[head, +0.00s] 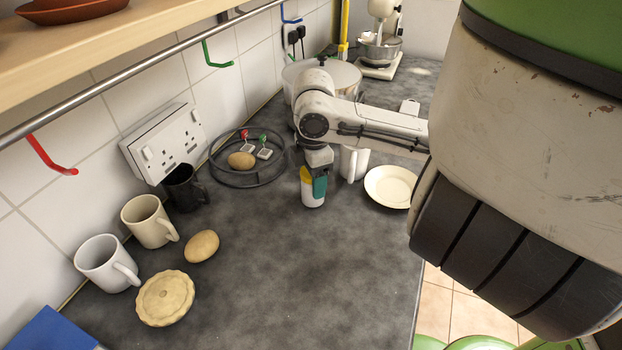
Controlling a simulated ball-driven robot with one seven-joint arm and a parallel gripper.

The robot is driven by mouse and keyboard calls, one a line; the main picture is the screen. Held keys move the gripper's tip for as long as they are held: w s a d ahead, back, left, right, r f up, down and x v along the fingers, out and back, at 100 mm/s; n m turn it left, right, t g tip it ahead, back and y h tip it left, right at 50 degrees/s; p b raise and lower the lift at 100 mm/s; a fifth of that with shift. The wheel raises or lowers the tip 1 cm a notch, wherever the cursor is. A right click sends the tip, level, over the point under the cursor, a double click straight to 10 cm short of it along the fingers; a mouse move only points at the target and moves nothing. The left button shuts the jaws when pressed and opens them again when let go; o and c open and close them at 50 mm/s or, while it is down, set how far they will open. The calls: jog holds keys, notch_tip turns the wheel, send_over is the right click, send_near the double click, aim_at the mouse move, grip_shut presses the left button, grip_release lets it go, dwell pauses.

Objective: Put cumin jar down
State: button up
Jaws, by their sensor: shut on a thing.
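The cumin jar (311,199) appears as a small white jar with a yellow-orange upper part, over the middle of the dark grey worktop (260,265). My gripper (315,178) points down from above and is shut on the jar, with a teal-green finger pad across its right side. The jar is upright. Its base is at or very close to the worktop; I cannot tell whether it touches. The jar's label is too small to read, and its top is hidden by the gripper.
A white mug (353,162) and a cream plate (391,187) stand close on the right. Several mugs, another potato (202,246) and a pie (165,298) are at left. The worktop in front is clear.

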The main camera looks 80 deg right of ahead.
jog(key=shift+f, duration=0.2)
jog(key=o, duration=1.1)
jog(key=shift+r, duration=0.1)
